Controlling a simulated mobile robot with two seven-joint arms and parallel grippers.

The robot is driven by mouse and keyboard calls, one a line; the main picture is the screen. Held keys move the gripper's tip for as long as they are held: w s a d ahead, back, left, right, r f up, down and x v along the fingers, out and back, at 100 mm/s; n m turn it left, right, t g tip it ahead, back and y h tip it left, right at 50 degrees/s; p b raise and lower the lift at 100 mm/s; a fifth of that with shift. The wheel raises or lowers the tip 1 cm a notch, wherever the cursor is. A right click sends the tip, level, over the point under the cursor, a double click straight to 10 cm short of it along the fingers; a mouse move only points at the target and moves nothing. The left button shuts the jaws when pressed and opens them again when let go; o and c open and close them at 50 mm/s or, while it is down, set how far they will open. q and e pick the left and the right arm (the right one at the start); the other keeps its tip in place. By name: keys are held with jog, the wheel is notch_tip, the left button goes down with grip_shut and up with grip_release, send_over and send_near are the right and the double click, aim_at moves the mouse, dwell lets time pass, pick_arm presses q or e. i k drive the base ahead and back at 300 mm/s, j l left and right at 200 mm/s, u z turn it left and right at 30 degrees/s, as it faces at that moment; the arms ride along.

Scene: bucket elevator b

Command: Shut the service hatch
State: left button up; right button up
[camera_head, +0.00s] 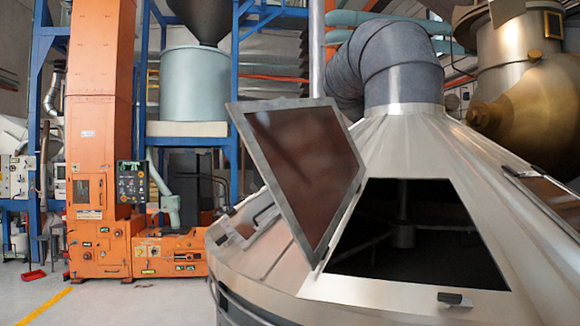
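The service hatch (301,165) is a grey-framed panel with a dark reddish-brown pane. It stands open, tilted up on the left side of a dark opening (410,240) in the sloped metal top of a large machine. A shaft and bars show dimly inside the opening. A small dark latch or handle (455,299) sits on the metal just below the opening's lower right edge. Neither of my grippers is in view.
A wide grey duct (392,60) rises from the machine's metal cone (495,200). A closed hatch (553,193) is at the right edge. An orange bucket elevator (98,130) stands at the left behind open grey floor (120,304).

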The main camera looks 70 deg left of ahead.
aim_at(312, 153)
jog(key=k+j+u, duration=0.1)
jog(key=j, duration=0.3)
jog(key=k+j, duration=0.25)
jog(key=j, duration=0.2)
jog(key=k+j+u, duration=0.15)
jog(key=j, duration=0.25)
jog(key=k+j+u, duration=0.1)
jog(key=j, duration=0.35)
jog(key=k+j+u, duration=0.1)
jog(key=j, duration=0.35)
jog(key=k+j, duration=0.15)
jog(key=j, duration=0.3)
jog(key=k+j+u, duration=0.15)
jog(key=j, duration=0.3)
jog(key=i, duration=0.05)
